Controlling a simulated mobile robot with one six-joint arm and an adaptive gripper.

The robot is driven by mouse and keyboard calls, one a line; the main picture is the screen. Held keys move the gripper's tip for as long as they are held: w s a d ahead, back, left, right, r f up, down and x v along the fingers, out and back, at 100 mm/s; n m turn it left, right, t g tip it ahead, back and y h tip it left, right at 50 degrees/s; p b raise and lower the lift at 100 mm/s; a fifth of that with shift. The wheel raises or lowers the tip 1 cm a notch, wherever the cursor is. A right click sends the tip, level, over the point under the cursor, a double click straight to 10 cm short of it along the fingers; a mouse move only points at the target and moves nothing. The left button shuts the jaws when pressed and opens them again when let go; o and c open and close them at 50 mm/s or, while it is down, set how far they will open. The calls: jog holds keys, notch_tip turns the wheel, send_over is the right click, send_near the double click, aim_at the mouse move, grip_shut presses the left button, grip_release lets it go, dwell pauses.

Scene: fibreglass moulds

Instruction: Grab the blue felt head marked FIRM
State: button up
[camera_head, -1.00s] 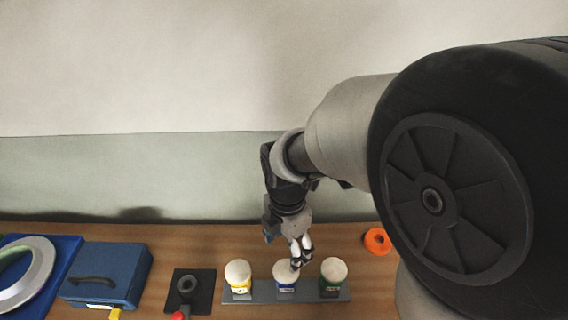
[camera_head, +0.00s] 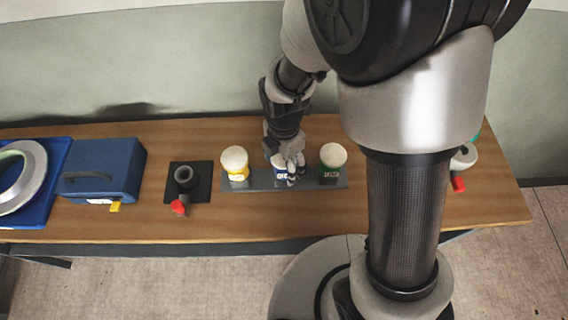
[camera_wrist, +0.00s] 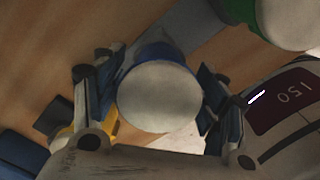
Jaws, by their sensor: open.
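The blue felt head (camera_head: 279,171) has a rounded white top and a blue band. It stands in the middle of a grey rack on the bench, partly hidden by my gripper (camera_head: 294,172); its label is too small to read. In the wrist view, the blue head (camera_wrist: 158,97) is between the two spread fingers of my gripper (camera_wrist: 157,105), with a gap on each side. My gripper is open and holds nothing.
A yellow-banded head (camera_head: 235,164) stands left on the grey rack (camera_head: 258,184), a green-banded head (camera_head: 331,164) right. Further left are a black stand (camera_head: 187,182) with a red part, a blue case (camera_head: 103,168) and a blue tray (camera_head: 52,177). Bare bench lies in front.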

jog(key=shift+f, duration=0.9)
jog(key=shift+r, duration=0.1)
jog(key=c, duration=1.2)
